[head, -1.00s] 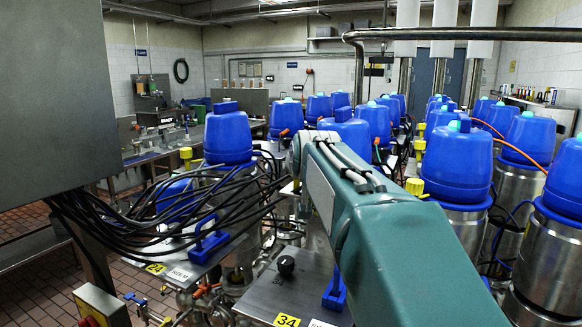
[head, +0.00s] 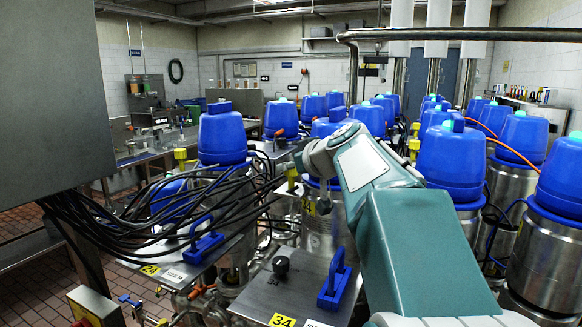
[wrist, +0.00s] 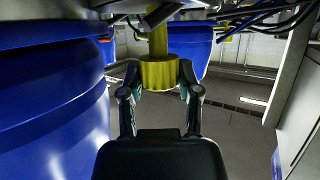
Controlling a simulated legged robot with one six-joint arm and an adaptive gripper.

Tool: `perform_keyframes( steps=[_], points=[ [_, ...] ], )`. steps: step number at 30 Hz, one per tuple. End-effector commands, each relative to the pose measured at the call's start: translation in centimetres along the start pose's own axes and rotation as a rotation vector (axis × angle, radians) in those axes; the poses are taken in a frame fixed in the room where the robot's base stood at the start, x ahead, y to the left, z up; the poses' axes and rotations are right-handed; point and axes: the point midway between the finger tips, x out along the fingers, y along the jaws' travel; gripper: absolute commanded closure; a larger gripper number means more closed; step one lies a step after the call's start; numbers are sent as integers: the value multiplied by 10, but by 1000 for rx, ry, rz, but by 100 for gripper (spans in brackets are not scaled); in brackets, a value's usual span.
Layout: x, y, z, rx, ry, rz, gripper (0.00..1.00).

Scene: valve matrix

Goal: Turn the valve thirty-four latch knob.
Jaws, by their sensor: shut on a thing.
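In the wrist view my gripper (wrist: 158,82) has its two dark fingers closed around a yellow knob (wrist: 160,74) on a yellow stem. In the head view my arm reaches toward the blue-capped valves and its gripper end is mostly hidden. The plate marked 34 (head: 256,297) lies at the lower middle, with a black knob (head: 281,265) and a blue handle (head: 336,282) on it; neither is touched by the arm. I cannot tell from the pictures which valve the held yellow knob belongs to.
A large blue cap (wrist: 50,90) stands close at the left in the wrist view. In the head view black cables (head: 170,225) spread over the plate marked 24, a grey cabinet (head: 55,90) blocks the left, and blue-capped valves (head: 451,163) crowd the right.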

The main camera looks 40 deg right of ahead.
Motion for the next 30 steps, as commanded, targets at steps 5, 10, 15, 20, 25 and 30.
perform_keyframes(
  steps=[5,10,15,20,25,30],
  points=[
    [1,1,1,-31,-3,-81,100],
    [2,1,2,-53,-3,-136,100],
    [1,0,2,-65,-4,-160,100],
    [1,0,2,-67,-5,-167,100],
    [2,0,2,-67,-5,-167,100],
    [2,0,2,-67,-5,-167,21]
  ],
)
